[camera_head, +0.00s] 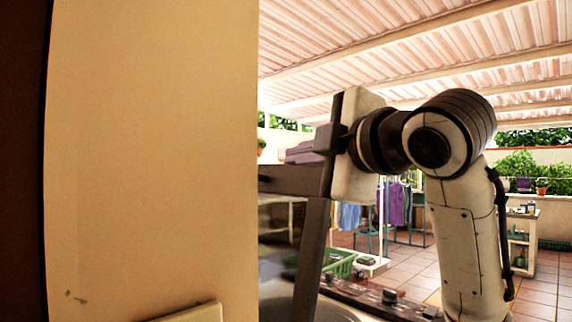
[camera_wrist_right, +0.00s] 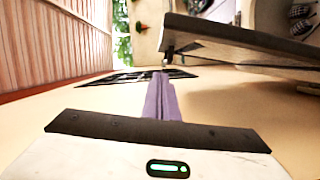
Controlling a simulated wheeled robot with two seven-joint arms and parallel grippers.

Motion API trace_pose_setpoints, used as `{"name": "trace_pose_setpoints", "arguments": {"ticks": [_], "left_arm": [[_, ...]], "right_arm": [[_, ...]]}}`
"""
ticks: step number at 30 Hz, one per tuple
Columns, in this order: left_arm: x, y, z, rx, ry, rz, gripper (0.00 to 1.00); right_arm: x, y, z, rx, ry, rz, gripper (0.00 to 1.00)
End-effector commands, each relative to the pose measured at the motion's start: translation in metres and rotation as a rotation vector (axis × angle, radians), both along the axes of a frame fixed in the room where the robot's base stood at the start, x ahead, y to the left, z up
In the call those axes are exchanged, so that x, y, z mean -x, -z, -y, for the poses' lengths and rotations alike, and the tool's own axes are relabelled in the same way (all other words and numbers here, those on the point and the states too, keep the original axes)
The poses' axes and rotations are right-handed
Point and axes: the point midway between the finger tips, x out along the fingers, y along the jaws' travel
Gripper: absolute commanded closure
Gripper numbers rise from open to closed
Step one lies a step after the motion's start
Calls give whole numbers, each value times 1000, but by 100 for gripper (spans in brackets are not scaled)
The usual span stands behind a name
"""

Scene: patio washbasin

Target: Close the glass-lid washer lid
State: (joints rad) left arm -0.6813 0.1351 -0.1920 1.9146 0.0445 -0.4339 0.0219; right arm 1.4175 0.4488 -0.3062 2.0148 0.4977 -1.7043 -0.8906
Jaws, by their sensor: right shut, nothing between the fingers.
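The washer's lid stands raised; in the head view I see its grey frame edge (camera_head: 313,258) slanting up below my right gripper. In the right wrist view a dark slab that looks like the lid (camera_wrist_right: 235,38) reaches in from the right. My right gripper (camera_head: 270,180) is at the lid's upper part, with its tips partly cut off by the beige wall. In the wrist view the right gripper's fingers (camera_wrist_right: 161,76) are together and empty, left of the slab. I cannot tell whether they touch it. The washer's control panel (camera_head: 385,302) shows low in the head view. My left gripper is not in view.
A beige wall or pillar (camera_head: 150,150) fills the left of the head view, close to the gripper. A green basket (camera_head: 338,263), hanging clothes (camera_head: 395,205) and a shelf (camera_head: 522,240) stand behind. Tiled floor (camera_head: 425,270) is open at the right.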

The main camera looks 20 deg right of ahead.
Motion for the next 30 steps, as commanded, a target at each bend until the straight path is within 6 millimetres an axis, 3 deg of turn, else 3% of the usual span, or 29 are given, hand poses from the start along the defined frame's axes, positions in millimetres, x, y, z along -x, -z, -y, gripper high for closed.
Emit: {"name": "trace_pose_setpoints", "arguments": {"ticks": [11, 13, 18, 30], "left_arm": [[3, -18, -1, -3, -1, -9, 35], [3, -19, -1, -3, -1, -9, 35], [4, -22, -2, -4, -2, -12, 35], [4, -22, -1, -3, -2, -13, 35]], "right_arm": [[-80, 4, -9, -1, 1, -7, 100], [-82, 7, 6, -2, 3, -4, 100], [-88, 12, 23, -1, 1, -5, 100], [-89, 13, 29, -1, 1, -1, 100]]}}
